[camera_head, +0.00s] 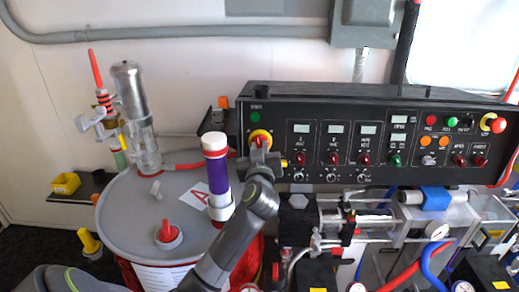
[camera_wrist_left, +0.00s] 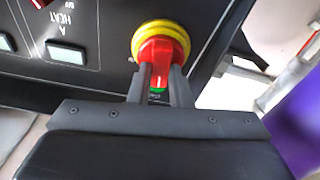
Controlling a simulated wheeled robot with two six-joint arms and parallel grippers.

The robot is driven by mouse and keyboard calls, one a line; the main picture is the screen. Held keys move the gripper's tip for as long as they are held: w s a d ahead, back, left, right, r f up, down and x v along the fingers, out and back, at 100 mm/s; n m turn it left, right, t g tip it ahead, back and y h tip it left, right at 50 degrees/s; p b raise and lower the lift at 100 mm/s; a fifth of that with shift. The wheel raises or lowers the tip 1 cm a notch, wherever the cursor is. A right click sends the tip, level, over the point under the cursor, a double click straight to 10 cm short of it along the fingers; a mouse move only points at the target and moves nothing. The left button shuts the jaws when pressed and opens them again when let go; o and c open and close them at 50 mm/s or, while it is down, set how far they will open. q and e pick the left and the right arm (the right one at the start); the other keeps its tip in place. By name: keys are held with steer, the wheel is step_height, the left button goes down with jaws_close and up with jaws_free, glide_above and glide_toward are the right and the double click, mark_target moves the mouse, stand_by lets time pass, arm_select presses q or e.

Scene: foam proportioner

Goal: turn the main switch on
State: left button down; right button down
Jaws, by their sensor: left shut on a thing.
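The main switch (camera_head: 260,137) is a red knob on a yellow ring at the left end of the black control panel (camera_head: 360,112). In the left wrist view its red handle (camera_wrist_left: 160,52) stands out from the yellow ring. My left gripper (camera_head: 262,152) reaches up from below, in front of the panel. In the left wrist view my left gripper (camera_wrist_left: 158,80) is shut on the red handle, with one finger on each side. The gripper hides part of the switch in the head view. My right gripper is not in view.
A grey drum (camera_head: 120,215) with a white and purple cylinder (camera_head: 216,170) stands left of my left arm. Green lamp (camera_head: 255,117) sits above the switch. Heater knobs and displays fill the panel to the right. Pipes and hoses crowd the space below it.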

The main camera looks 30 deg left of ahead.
arm_select(q)
steer(key=m+h+p, duration=0.1)
steer(key=m, duration=0.2)
steer(key=shift+r+m+t, duration=0.15)
steer(key=shift+m+t, duration=0.15)
steer(key=m+h+p, duration=0.1)
steer(key=m+p, duration=0.1)
steer(key=m, duration=0.1)
steer(key=shift+r, duration=0.1)
steer(key=m+h+p, duration=0.1)
steer(key=m+p, duration=0.2)
steer(key=m, duration=0.2)
steer(key=shift+t+p, duration=0.3)
steer(key=shift+p, duration=0.05)
steer(key=shift+m+h+p, duration=0.6)
steer(key=shift+m+p, duration=0.15)
steer(key=shift+m, duration=0.25)
steer(key=c, duration=1.3)
jaws_free()
steer(key=shift+f, duration=0.2)
steer(key=shift+c, duration=0.2)
steer(key=shift+s, duration=0.1)
